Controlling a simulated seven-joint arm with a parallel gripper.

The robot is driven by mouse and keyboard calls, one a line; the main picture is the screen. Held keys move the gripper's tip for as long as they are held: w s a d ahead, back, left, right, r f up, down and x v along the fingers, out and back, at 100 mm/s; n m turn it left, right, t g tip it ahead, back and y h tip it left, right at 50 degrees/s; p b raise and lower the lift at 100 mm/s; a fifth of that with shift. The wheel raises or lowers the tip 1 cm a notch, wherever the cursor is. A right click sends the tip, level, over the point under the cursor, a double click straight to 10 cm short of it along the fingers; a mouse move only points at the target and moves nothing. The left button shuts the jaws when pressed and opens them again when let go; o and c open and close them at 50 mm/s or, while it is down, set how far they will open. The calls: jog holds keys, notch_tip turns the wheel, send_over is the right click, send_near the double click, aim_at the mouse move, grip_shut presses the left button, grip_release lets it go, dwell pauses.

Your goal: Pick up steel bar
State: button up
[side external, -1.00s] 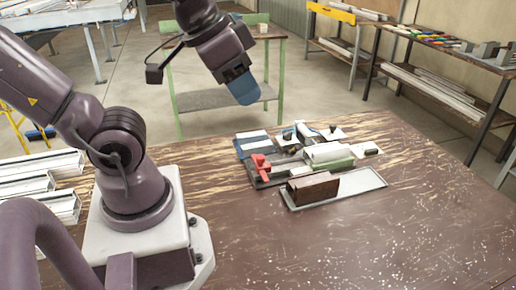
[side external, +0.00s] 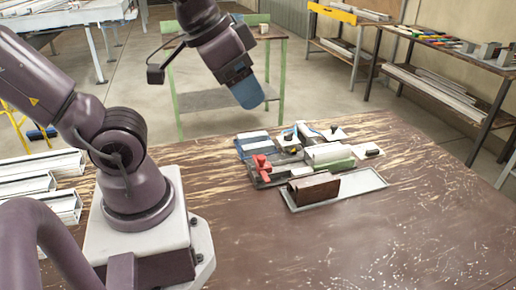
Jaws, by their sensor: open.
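A brown, rust-coloured bar-shaped block (side external: 315,188) lies in a shallow grey tray (side external: 358,185) on the brown bench. I cannot tell for sure whether it is the steel bar. Behind it is a clamp fixture with a red clamp part (side external: 262,168) and a pale rounded piece (side external: 324,153). My gripper (side external: 248,92) has blue fingers and hangs in the air above and behind the fixture in the picture, well apart from everything on the bench. It is open and empty. The fingers overlap from this side, so the gap between them is hidden.
A blue-and-white striped piece (side external: 254,144) and small parts lie around the fixture. Pale metal profiles (side external: 50,185) lie at the left. The bench's front and right are clear. A green-legged table (side external: 215,99) and loaded shelves (side external: 440,85) stand behind.

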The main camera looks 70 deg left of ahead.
jog(key=w+a+f+n+g, duration=0.3)
jog(key=w+a+f, duration=0.1)
jog(key=a, duration=0.3)
jog(key=m+g, duration=0.3)
send_over(257, 145)
notch_tip(257, 145, down, 18)
notch_tip(257, 145, down, 12)
jog(key=shift+f, duration=0.1)
jog(key=c, duration=1)
